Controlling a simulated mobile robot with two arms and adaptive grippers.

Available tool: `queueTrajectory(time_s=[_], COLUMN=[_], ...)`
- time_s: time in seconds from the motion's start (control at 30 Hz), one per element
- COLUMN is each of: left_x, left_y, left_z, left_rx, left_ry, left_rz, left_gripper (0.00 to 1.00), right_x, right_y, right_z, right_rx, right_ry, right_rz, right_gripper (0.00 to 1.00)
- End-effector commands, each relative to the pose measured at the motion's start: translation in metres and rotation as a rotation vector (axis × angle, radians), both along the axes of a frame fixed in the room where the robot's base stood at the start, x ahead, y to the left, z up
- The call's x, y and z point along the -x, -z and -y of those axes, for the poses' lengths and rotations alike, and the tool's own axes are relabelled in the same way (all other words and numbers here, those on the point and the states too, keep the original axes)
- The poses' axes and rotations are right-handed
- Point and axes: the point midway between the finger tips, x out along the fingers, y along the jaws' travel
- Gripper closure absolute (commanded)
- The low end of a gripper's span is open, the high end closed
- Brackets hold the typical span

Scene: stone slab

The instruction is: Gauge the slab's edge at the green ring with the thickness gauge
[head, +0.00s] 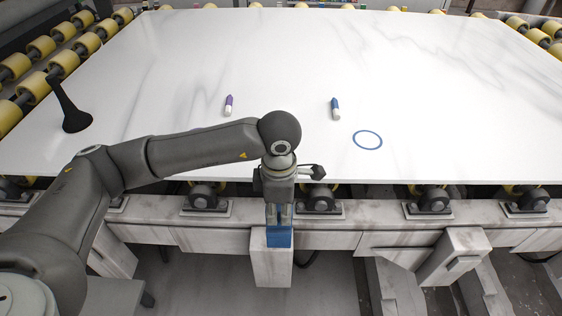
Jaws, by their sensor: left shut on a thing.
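The white, grey-veined slab (450,90) lies flat across the rollers, its near edge running across the picture. One ring shows on it, a blue ring (368,140) right of centre near that edge; I see no green ring. My left arm covers a strip of the slab near the edge. My left gripper (278,222) points down just in front of the near edge, below the slab's top. It is shut on a blue thing (278,238), seemingly the thickness gauge, whose shape is mostly hidden. My right gripper is out of view.
A purple-and-white marker (229,105) and a blue-and-white marker (335,108) lie on the slab. A dark flared-base tool (72,112) stands at its left. Below the edge are roller brackets (428,200) and a pale frame beam (375,222). Yellow rollers (62,63) line the left side.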

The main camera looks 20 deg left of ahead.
Motion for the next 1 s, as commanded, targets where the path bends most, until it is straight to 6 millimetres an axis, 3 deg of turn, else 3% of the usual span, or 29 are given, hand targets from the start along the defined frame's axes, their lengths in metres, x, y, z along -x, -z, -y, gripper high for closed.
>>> queueTrajectory(time_s=[1.0], left_x=[-0.001], left_y=[-0.097], left_z=[0.000], left_rx=[0.002], left_ry=[0.001], left_rz=[0.004], left_gripper=[1.00], right_x=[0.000], right_y=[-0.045], right_z=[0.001], right_rx=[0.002], right_ry=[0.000], right_rz=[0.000], right_gripper=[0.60])
